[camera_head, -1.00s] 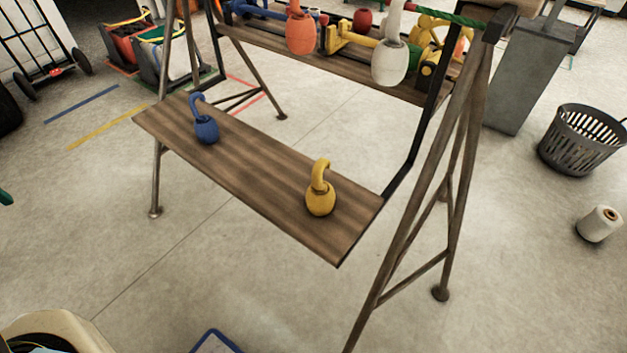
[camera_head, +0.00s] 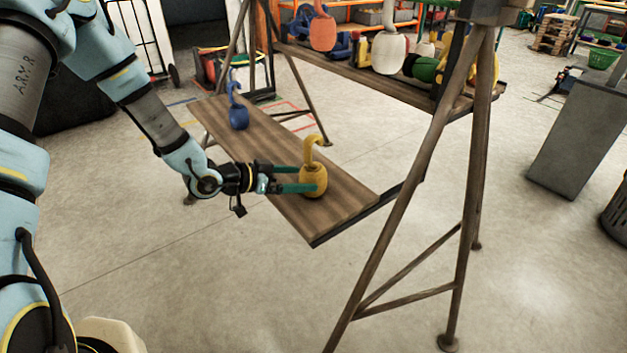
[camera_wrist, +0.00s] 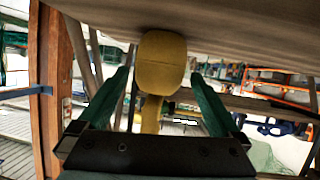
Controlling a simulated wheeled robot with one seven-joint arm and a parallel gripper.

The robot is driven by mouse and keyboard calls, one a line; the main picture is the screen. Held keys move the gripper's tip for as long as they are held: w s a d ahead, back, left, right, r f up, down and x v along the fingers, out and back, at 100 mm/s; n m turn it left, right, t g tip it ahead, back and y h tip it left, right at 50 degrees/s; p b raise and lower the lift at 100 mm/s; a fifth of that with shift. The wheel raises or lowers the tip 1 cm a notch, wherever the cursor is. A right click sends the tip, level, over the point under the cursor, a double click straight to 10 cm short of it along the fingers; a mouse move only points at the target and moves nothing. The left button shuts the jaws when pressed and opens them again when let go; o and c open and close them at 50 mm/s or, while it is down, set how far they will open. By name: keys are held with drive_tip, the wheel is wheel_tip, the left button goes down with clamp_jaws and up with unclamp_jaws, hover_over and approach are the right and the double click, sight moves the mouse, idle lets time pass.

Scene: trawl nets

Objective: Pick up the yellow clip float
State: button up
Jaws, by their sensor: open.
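The yellow clip float (camera_head: 313,180) stands upright on the wooden shelf (camera_head: 262,160), near its right end, with its hook on top. My gripper (camera_head: 300,180) reaches in from the left at the float's height. Its two green fingers are open, one on either side of the float or just short of it. In the wrist view the yellow float (camera_wrist: 161,62) shows centred between the spread fingertips (camera_wrist: 160,78), with a gap on each side. In that view the shelf (camera_wrist: 230,35) runs across the top.
A blue clip float (camera_head: 238,117) stands at the shelf's far left end. An upper shelf (camera_head: 350,70) holds several coloured floats, with red and white ones hanging by it. Frame legs (camera_head: 425,180) stand to the right. The floor in front is clear.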

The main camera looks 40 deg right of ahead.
sight(324, 179)
drive_tip(key=x, duration=0.8)
drive_tip(key=shift+d+f+p, duration=0.25)
drive_tip(key=shift+p, duration=0.05)
drive_tip(key=shift+c, duration=0.2)
drive_tip(key=c, duration=1.1)
